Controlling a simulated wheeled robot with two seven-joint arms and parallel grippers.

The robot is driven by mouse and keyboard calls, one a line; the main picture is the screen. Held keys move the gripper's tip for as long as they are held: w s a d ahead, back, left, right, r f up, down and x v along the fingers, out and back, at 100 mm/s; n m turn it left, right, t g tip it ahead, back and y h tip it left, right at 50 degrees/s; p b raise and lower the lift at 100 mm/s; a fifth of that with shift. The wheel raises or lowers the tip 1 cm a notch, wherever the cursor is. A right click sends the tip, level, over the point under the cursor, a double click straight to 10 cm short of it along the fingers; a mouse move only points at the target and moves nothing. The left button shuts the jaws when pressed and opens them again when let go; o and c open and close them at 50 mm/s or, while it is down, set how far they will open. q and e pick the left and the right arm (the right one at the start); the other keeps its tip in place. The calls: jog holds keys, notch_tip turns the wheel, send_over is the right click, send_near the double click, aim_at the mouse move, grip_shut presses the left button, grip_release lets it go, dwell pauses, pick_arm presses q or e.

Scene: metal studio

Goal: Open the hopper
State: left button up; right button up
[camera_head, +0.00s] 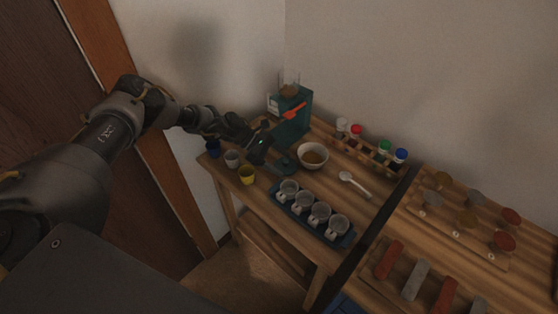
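A teal machine (291,128) stands at the back left of the wooden table, by the wall. On its top sits a small clear hopper (289,90) with brown contents. A red lever-like part (295,111) shows on the machine's front, below the hopper. My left gripper (262,146) is in front of the machine, lower than the hopper and apart from it. It is dark and small, and its finger opening cannot be made out. Part of the machine's lower front is hidden behind it. My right gripper is not in view.
Blue, grey and yellow cups (247,175) stand at the table's left edge. A bowl (313,156), a white spoon (354,184) and a tray of several clear cups (345,239) are nearby. A rack of capped jars (368,152) stands behind. A dark strip (375,238) crosses the table.

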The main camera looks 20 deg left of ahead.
pick_arm(q)
jog(key=shift+o, duration=0.8)
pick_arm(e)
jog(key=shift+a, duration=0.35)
pick_arm(q)
jog(key=shift+r, duration=0.1)
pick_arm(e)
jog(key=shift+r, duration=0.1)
pick_arm(q)
jog(key=shift+a+r, duration=0.15)
jog(key=b+v, duration=0.1)
jog(key=v, duration=0.5)
jog(key=shift+a+r, duration=0.4)
jog(key=shift+a, duration=0.05)
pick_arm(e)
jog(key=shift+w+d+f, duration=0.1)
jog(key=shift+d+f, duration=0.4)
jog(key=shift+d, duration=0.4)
